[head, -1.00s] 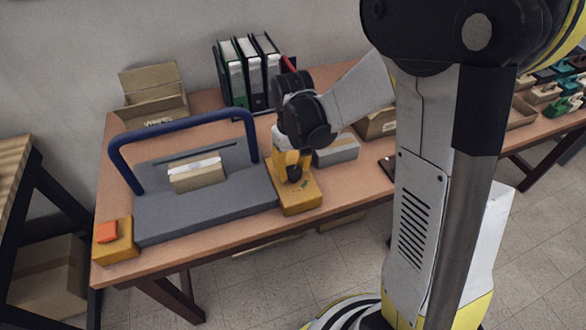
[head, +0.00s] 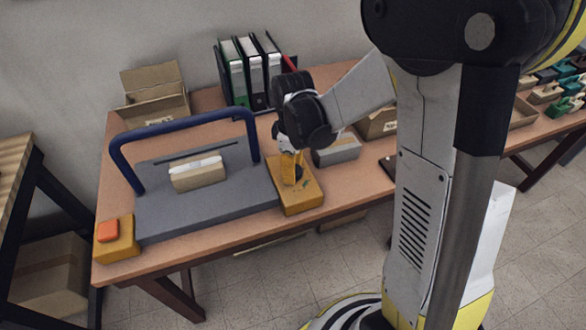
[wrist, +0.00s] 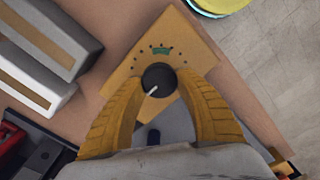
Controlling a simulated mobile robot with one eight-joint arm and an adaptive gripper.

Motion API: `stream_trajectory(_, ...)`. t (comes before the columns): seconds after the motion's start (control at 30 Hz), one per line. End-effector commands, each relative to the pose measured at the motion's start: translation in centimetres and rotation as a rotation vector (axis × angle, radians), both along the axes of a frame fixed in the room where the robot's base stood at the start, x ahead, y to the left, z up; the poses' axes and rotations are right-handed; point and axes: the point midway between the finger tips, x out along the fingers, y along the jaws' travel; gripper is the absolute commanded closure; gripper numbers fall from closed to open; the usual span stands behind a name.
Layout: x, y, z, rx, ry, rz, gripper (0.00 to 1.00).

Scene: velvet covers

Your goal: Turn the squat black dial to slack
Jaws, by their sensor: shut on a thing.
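The squat black dial (wrist: 158,80) sits on a yellow-orange control box (wrist: 190,48) and has a white pointer line. In the wrist view the line points to the lower left. Small dots and a green mark (wrist: 163,49) lie on the box's face beyond the dial. My gripper (wrist: 160,88) has its two yellow fingers shut on the dial, one on each side. In the head view the box (head: 303,199) stands at the right end of a grey machine bed, and my gripper is over it from above. The fingers largely hide the dial there.
The grey bed (head: 205,212) has a blue bar (head: 185,128) arching over it and a cardboard piece (head: 198,178) on it. A box with an orange button (head: 108,231) is at the left. Binders (head: 245,70) and a grey box (head: 337,149) stand behind.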

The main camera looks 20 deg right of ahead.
Motion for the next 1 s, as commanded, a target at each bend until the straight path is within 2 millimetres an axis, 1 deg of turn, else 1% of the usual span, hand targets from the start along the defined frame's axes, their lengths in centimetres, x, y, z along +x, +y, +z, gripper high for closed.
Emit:
stream_trajectory(0.23,-0.07,0.02,-0.04,0.001,0.001,0.045,0.89)
stream_trajectory(0.63,-0.06,0.02,-0.04,0.001,0.001,0.049,0.89)
stream_trajectory(0.67,-0.06,0.02,-0.04,0.001,0.001,0.049,0.5)
stream_trajectory(0.7,-0.05,0.03,-0.03,0.001,0.001,0.049,0.38)
stream_trajectory(0.73,-0.05,0.03,-0.03,0.001,0.001,0.049,0.36)
stream_trajectory(1.0,-0.02,0.02,0.03,0.0,0.0,0.048,0.36)
